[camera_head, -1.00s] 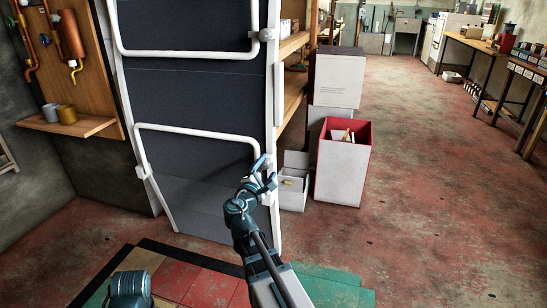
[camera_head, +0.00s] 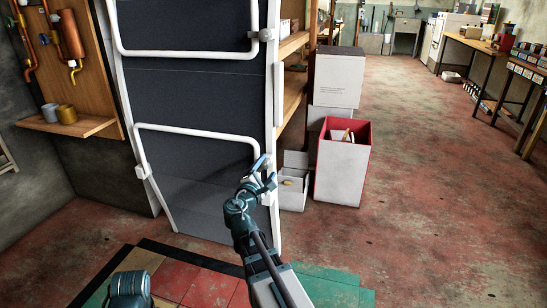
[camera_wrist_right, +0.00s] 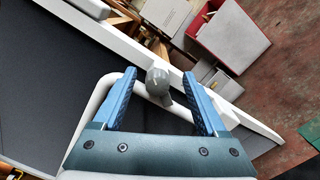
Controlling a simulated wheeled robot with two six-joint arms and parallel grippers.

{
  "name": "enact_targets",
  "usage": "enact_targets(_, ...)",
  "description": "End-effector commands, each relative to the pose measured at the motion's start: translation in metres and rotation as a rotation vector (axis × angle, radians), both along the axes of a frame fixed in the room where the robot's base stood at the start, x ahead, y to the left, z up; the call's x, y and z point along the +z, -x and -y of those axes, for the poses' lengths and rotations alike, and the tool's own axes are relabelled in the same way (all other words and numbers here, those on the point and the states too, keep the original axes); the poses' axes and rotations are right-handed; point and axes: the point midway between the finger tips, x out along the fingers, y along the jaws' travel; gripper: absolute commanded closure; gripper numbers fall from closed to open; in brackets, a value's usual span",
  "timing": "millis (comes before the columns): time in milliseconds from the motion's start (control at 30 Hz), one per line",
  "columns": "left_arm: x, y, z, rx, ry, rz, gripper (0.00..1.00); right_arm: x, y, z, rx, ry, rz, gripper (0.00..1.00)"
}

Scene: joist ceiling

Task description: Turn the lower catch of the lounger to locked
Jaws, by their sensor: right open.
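The lounger (camera_head: 195,95) stands folded upright, with a white frame and dark fabric panels. Its lower catch (camera_wrist_right: 158,82), a grey knob on the white tube, shows in the right wrist view between the spread blue fingers. My right gripper (camera_wrist_right: 158,88) is open around the knob, with a gap visible on both sides. In the head view my right gripper (camera_head: 262,172) is at the lounger's lower right rail and largely hides that catch. The similar upper catch (camera_head: 265,35) is in plain view. Which position the lower catch is in, I cannot tell. My left gripper is not in view.
Right of the lounger stand a red-lined white box (camera_head: 342,175), a small open box (camera_head: 292,190) and stacked white cartons (camera_head: 338,78). A wooden shelf (camera_head: 293,45) is close behind the right rail. The floor (camera_head: 430,190) farther right is clear.

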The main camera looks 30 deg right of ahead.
Motion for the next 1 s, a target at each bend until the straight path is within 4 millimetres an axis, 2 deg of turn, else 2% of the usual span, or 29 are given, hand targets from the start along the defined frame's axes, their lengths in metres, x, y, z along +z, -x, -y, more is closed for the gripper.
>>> enact_targets(567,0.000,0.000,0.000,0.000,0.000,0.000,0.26,0.000,0.000,0.000,0.000,-0.001,-0.001,0.26)
enact_targets(667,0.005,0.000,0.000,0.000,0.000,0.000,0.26,0.004,0.000,-0.001,-0.003,-0.011,0.003,0.26)
enact_targets(767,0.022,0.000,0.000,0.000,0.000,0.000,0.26,0.015,0.003,-0.007,-0.012,-0.057,0.017,0.26)
enact_targets(1000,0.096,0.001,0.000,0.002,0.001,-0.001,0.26,0.051,0.020,-0.039,-0.077,-0.318,0.077,0.26)
